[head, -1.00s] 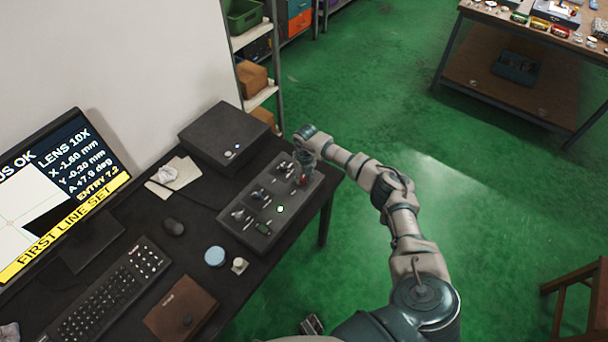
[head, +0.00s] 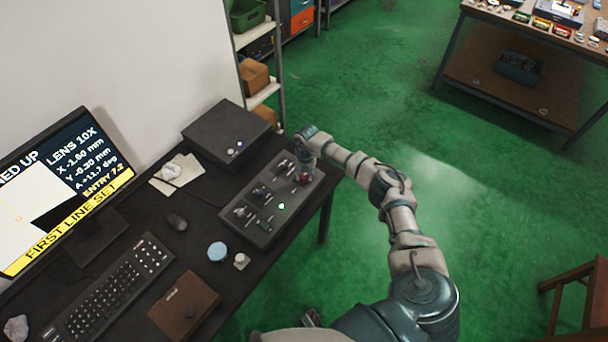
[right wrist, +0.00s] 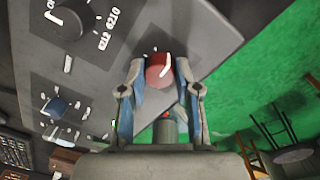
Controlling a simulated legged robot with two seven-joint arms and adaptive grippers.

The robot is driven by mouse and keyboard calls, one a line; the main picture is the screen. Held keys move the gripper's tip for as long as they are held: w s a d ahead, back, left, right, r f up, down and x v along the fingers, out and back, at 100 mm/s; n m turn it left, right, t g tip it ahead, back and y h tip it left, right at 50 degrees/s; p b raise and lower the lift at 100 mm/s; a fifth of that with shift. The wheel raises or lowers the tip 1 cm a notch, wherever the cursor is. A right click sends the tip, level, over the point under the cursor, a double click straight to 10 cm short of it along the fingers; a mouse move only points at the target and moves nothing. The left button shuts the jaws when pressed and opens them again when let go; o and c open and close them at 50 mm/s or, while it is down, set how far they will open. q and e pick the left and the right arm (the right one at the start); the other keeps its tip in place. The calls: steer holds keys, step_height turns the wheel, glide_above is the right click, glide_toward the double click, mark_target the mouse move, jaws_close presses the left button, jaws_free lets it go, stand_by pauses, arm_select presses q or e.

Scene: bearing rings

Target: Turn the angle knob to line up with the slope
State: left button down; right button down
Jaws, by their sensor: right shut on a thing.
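The red knob (right wrist: 158,68) with a white pointer line sits on the grey control box (head: 262,232). In the right wrist view my right gripper (right wrist: 159,76) has one finger on each side of the knob and is shut on it. In the head view the right gripper (head: 305,172) reaches down to the far right end of the box, hiding most of the knob. The monitor (head: 60,190) shows a white field with a dark shape, "A +11." with a blurred last digit, "ENTRY 7.2" and "FIRST LINE SET". My left gripper is not in view.
A blue knob (right wrist: 58,105) and a dark knob (right wrist: 68,22) sit near the red one on the box. A dark case (head: 226,135) stands behind it.

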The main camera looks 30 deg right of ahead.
mark_target(306, 176)
steer(key=c, duration=0.8)
jaws_free()
steer(key=shift+s+f, duration=0.2)
steer(key=shift+f, duration=0.1)
steer(key=shift+w, duration=0.1)
steer(key=shift+r, duration=0.1)
steer(key=shift+r, duration=0.25)
steer(key=r, duration=1.1)
steer(key=shift+d+r, duration=0.15)
steer(key=shift+d, duration=0.1)
